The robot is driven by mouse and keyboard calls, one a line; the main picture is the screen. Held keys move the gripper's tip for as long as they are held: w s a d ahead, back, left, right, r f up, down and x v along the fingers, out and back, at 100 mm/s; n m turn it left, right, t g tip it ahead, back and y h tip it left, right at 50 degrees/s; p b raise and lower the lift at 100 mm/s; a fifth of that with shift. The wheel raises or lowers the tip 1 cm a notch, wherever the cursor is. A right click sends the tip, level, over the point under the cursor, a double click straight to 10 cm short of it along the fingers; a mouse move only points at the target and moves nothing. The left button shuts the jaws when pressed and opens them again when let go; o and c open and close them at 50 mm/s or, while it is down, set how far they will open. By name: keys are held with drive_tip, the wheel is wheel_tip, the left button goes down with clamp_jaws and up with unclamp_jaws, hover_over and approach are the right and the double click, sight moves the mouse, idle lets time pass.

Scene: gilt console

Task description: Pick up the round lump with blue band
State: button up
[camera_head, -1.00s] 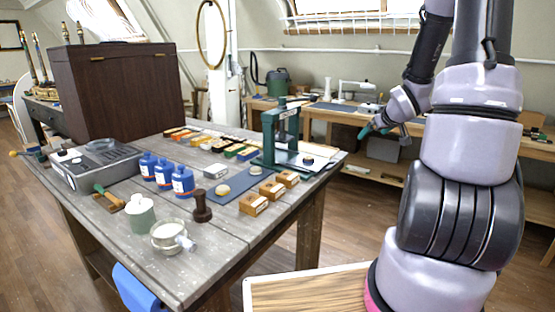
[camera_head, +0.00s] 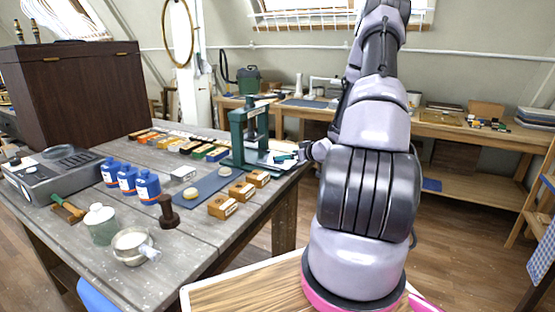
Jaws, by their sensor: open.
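Two pale round lumps lie on the blue mat on the grey wooden table: a nearer one (camera_head: 190,192) and a farther one (camera_head: 225,171). A blue band cannot be made out on either at this size. My gripper (camera_head: 285,158), with teal fingertips, is at the table's right edge beside the green press (camera_head: 240,138). It is open, and nothing shows in it. It is to the right of both lumps and apart from them. My arm hides part of the gripper and the area behind it.
Small wooden blocks (camera_head: 222,207) stand along the right side of the blue mat (camera_head: 207,187). Blue bottles (camera_head: 147,187), a dark stamp (camera_head: 168,211) and a glass jar (camera_head: 101,224) stand to the left. A dark wooden cabinet (camera_head: 75,95) is at the back left.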

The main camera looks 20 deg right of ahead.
drive_tip(key=x, duration=0.5)
drive_tip(key=shift+f, duration=0.25)
drive_tip(key=shift+c, duration=0.3)
drive_tip(key=c, duration=1.4)
drive_tip(key=shift+r, duration=0.15)
